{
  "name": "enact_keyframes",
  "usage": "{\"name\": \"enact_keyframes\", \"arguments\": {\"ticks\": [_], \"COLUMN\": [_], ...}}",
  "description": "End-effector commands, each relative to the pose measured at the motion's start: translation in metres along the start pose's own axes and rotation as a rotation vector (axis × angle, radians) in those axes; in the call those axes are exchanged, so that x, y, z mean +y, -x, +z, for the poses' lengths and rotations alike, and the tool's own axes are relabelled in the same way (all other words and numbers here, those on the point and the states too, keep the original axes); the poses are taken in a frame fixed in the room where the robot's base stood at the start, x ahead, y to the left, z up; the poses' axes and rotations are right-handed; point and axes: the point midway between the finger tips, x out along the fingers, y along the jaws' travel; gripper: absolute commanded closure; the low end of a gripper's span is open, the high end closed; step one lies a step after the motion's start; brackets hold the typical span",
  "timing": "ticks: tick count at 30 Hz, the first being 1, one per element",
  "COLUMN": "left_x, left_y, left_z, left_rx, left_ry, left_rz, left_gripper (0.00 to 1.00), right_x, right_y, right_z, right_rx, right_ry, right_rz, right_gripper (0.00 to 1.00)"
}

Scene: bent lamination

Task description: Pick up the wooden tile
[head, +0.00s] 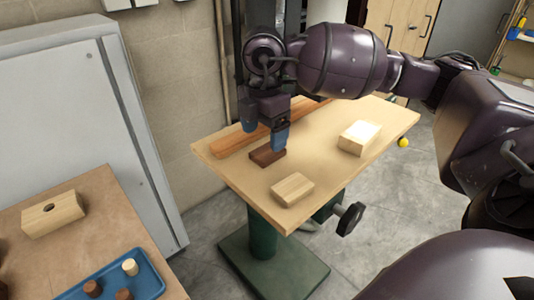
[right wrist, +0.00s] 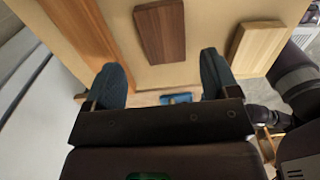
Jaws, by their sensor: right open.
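A dark brown wooden tile (head: 267,156) lies flat on the pale table (head: 330,172), near its left part. My right gripper (head: 264,131) is above the table just behind and over this tile, with its blue fingers apart and nothing between them. In the right wrist view the dark tile (right wrist: 160,31) lies beyond the open fingers (right wrist: 163,80), not between them. A lighter wooden block (head: 292,188) lies at the table's front; a light wooden piece shows in the right wrist view (right wrist: 256,46). My left gripper is not in view.
A long reddish-brown plank (head: 233,145) lies along the table's back edge, behind the gripper. A pale block (head: 360,138) sits to the right. A separate bench at lower left holds a block with a hole (head: 54,214) and a blue tray (head: 148,282) with pegs.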

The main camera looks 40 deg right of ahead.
Motion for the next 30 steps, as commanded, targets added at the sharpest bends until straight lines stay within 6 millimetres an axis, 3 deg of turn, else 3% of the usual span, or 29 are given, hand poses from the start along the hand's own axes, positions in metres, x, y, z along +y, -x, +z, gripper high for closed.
{"name": "enact_keyframes", "arguments": {"ticks": [8, 17, 27, 30], "left_x": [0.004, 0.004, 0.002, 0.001], "left_y": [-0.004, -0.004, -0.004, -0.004], "left_z": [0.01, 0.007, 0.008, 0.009], "left_rx": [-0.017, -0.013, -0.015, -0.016], "left_ry": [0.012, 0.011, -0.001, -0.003], "left_rz": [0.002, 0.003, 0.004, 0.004], "left_gripper": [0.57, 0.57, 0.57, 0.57], "right_x": [-0.006, -0.005, -0.006, -0.005], "right_y": [-0.04, -0.043, -0.043, -0.043], "right_z": [0.002, 0.002, 0.002, 0.002], "right_rx": [0.001, 0.0, 0.0, 0.0], "right_ry": [0.0, 0.0, 0.0, 0.0], "right_rz": [-0.007, -0.002, -0.002, -0.002], "right_gripper": [0.19, 0.21, 0.72, 0.73]}}
